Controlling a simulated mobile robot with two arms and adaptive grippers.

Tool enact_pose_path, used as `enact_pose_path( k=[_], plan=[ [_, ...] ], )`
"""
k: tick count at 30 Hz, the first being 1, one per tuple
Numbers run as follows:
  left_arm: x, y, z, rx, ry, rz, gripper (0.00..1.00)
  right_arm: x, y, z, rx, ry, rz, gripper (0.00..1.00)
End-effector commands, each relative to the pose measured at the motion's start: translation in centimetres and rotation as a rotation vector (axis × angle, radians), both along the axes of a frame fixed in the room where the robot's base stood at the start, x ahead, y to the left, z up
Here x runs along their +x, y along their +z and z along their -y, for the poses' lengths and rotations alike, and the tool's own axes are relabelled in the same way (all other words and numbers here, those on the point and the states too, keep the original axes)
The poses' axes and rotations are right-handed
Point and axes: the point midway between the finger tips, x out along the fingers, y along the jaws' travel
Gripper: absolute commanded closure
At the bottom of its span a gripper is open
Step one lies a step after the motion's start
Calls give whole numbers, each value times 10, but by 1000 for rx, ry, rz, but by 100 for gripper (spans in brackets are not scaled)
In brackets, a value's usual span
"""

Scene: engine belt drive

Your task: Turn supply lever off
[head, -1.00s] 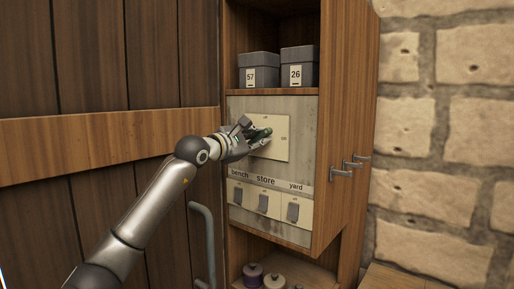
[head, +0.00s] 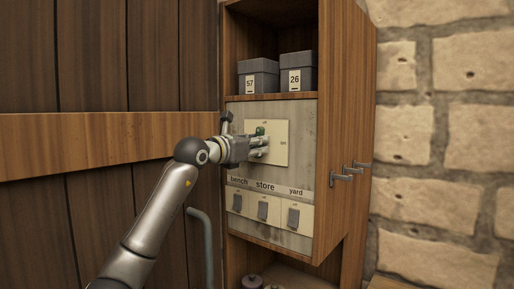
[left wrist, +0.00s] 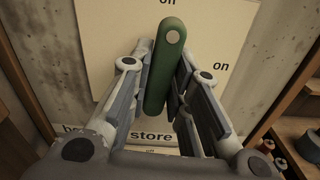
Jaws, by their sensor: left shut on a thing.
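The supply lever is a dark green handle (head: 261,131) on a cream plate (head: 279,152) in the wall cabinet. In the left wrist view the green lever (left wrist: 160,75) stands nearly upright, leaning slightly right, its round end toward the label at the plate's top edge. Another label, "on", is on the plate's right side. My left gripper (head: 263,147) is shut on the lever, with fingers on both sides of it. The fingers hide most of the lever in the head view. My right gripper is not in view.
Below the plate are three small switches labelled bench (head: 237,202), store (head: 262,211) and yard (head: 293,217). Grey boxes (head: 297,73) stand on the shelf above. Hooks (head: 341,177) stick out of the cabinet's right side. A wooden door (head: 90,60) is at left.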

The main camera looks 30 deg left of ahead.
Motion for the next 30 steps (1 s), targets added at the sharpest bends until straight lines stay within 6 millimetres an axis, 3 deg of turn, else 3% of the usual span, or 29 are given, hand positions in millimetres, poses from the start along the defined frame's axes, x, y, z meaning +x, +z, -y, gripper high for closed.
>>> enact_pose_path(
  k=[23,24,28,30],
  plan=[
    [1,-3,1,-101,-1,-14,100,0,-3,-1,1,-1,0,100],
    [1,-3,1,-100,-1,-14,79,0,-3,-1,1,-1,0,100],
    [1,-2,1,-100,-1,-13,63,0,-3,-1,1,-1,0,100],
    [1,-2,1,-100,-1,-12,61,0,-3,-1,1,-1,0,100]
  ],
)
